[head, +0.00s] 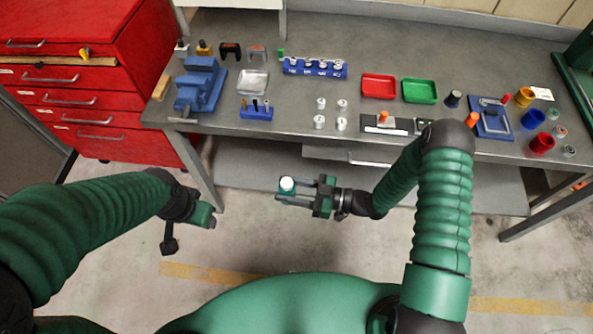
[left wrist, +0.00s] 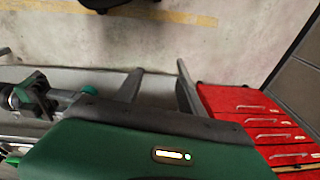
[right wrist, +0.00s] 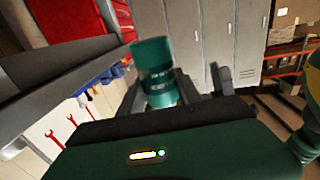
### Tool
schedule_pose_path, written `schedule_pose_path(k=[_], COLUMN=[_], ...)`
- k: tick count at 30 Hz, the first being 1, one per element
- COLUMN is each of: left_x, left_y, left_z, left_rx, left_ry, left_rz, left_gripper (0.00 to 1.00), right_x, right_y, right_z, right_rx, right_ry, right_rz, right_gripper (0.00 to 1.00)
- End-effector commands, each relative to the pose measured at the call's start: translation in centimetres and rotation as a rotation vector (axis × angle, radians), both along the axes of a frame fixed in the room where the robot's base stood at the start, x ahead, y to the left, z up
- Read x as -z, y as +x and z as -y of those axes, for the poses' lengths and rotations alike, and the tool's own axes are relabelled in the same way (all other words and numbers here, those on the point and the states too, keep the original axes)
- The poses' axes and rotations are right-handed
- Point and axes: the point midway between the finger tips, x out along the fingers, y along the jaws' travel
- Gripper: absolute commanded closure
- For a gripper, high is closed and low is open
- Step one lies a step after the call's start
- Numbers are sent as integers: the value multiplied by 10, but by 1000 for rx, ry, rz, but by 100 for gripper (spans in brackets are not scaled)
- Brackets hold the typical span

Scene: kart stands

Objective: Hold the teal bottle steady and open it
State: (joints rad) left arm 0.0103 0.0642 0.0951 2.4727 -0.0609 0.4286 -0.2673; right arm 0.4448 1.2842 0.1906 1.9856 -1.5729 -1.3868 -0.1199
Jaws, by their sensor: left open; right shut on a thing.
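The teal bottle (right wrist: 154,72) is between the fingers of my right gripper (right wrist: 160,88), which is shut on it, in the right wrist view. In the head view my right gripper (head: 300,188) holds the bottle in the air in front of the bench, and its white cap (head: 287,184) faces up. My left gripper (head: 185,228) hangs empty to the left, apart from the bottle. The bottle's lower part is hidden in the head view.
A grey workbench (head: 225,120) stands beyond the grippers, holding a blue vise (head: 198,85), a red tray (head: 379,86), a green tray (head: 420,91) and small parts. A red drawer cabinet (head: 80,100) is at left. The air between my grippers is clear.

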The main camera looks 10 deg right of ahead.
Motion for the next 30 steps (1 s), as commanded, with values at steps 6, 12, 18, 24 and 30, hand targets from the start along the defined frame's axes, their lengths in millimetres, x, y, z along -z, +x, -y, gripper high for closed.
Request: schedule_pose_path(k=[6, 12, 18, 24, 30], left_x=[3, -4, -23, -44, -40], left_y=[29, 49, 68, 83, 86], left_z=[64, 129, 190, 223, 229], left_rx=[999, 1930, 2771, -2982, -2858], left_ry=[141, 207, 245, -260, -250], left_rz=[-121, -161, -98, -4, -27], left_gripper=[54, 54, 54, 54, 54], right_x=[0, -1, -1, -1, -1], right_y=[0, 0, 0, 0, -1], right_z=[0, 0, 0, 0, 0], right_rx=[2, 3, 3, 3, 3], right_ry=[1, 1, 1, 0, 0], right_rz=[0, 1, 1, 2, 2], right_gripper=[100, 100, 100, 100, 100])
